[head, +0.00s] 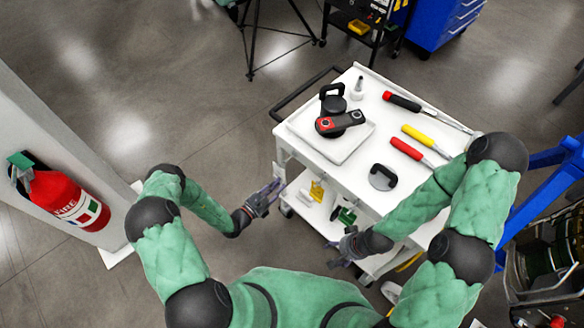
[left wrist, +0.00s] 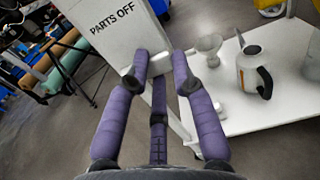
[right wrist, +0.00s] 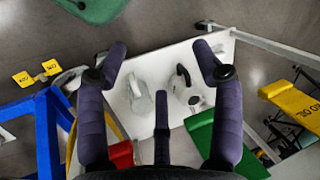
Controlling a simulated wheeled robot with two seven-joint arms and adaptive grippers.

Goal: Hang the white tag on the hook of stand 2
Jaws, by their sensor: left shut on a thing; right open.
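The white tag (left wrist: 118,30), lettered "PARTS OFF", is between the fingertips of my left gripper (left wrist: 160,62), which is shut on it. In the head view my left gripper (head: 272,190) is beside the left side of the white cart. My right gripper (head: 338,258) is open and empty near the cart's front end; its spread fingers (right wrist: 159,50) also show in the right wrist view. A blue stand (head: 545,160) is at the right in the head view and at the left in the right wrist view (right wrist: 48,130). I cannot tell which stand is stand 2, and no hook is clear.
The white cart (head: 365,160) has a tray (head: 345,148), a suction cup tool and screwdrivers on top. Its lower shelf (left wrist: 265,115) holds a kettle-like can (left wrist: 255,72) and a funnel (left wrist: 209,45). A fire extinguisher (head: 68,198) hangs at the left.

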